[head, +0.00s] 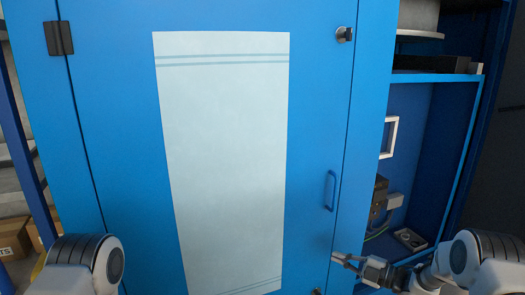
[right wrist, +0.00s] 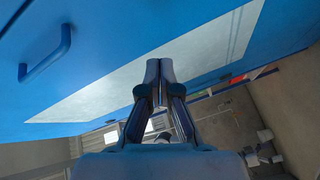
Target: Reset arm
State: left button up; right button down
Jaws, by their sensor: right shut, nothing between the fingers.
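My right gripper (head: 345,259) is at the lower right of the head view, in front of the blue cabinet. Its fingers are together with nothing between them, below the door's blue handle (head: 330,190). In the right wrist view, the closed fingertips (right wrist: 159,70) point toward the blue door surface, and the handle (right wrist: 46,55) is at the upper left, apart from the gripper. My left arm shows only as a rounded link at the lower left of the head view; its gripper is out of the frame.
The blue cabinet door (head: 120,120) is shut and bears a long pale sheet (head: 225,150). A latch knob (head: 343,34) is at its upper right. To the right is an open blue compartment (head: 450,150) with fittings inside. Cardboard boxes (head: 14,237) stand at the far left.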

jog(key=s+a+f+m+g+h, duration=0.1)
jog(key=s+a+f+m+h, duration=0.25)
jog(key=s+f+m, duration=0.35)
jog(key=s+a+f+m+g+h, duration=0.1)
jog(key=s+a+f+m+h, duration=0.3)
jog(key=s+f, duration=0.55)
jog(key=s+d+f+m+g+h, duration=0.1)
jog(key=s+d+m+g+h, duration=0.2)
jog(key=s, duration=0.7)
jog(key=s+d+f+m+g+h, duration=0.1)
jog(key=s+d+f+m+g, duration=0.3)
jog(key=s, duration=0.6)
jog(key=s+d+r+m+g+h, duration=0.15)
jog(key=s+m, duration=0.35)
jog(key=s, duration=0.5)
notch_tip(320, 180, up, 26)
jog(key=h+p, duration=0.1)
jog(key=p, duration=2.5)
jog(key=shift+w+f+m, duration=0.2)
jog(key=shift+f+m, duration=0.05)
jog(key=shift+m, duration=0.15)
